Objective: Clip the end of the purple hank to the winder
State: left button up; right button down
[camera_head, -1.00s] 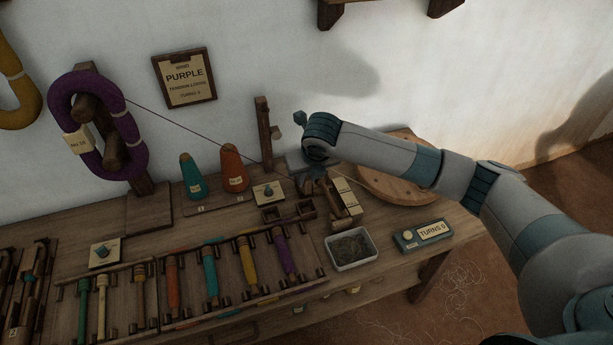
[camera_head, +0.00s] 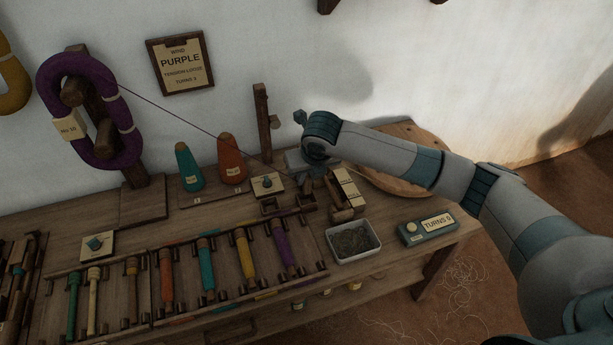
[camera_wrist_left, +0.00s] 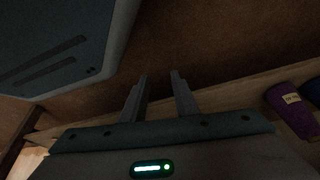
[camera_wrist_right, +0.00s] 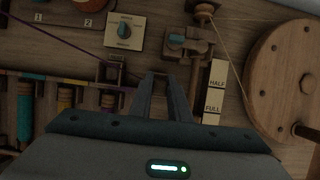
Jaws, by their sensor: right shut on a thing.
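The purple hank (camera_head: 126,112) hangs on a wooden peg stand at the left. Its thin purple thread runs down to the right, towards the winder; it also shows in the right wrist view (camera_wrist_right: 55,41). The winder, with its wooden wheel (camera_wrist_right: 292,82), small clamp-like head and HALF/FULL gauge (camera_wrist_right: 214,88), stands at the right of the bench. My right gripper (camera_wrist_right: 162,78) points down just left of the gauge, its fingers close together on the thread end, which is too fine to make out there. My left gripper (camera_wrist_left: 160,80) shows only in its wrist view, fingers apart and empty.
Teal (camera_head: 188,168) and orange (camera_head: 232,160) cones stand behind a dial block (camera_head: 266,185). A rack of coloured bobbins fills the front. A scrap tray (camera_head: 353,243) and a TURNS 0 counter (camera_head: 428,230) stand at the front right.

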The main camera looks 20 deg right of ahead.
aim_at(306, 187)
jog(key=shift+f+b, duration=0.45)
jog(key=shift+f, duration=0.35)
pick_arm(q)
jog(key=shift+s+a+f+g, duration=0.3)
jog(key=shift+s+a+g, duration=0.1)
jog(key=shift+s+a, duration=0.15)
pick_arm(e)
jog(key=shift+f, duration=1.5)
jog(key=c, duration=1.3)
grip_release()
jog(key=shift+o, duration=0.2)
pick_arm(q)
jog(key=shift+r, duration=0.1)
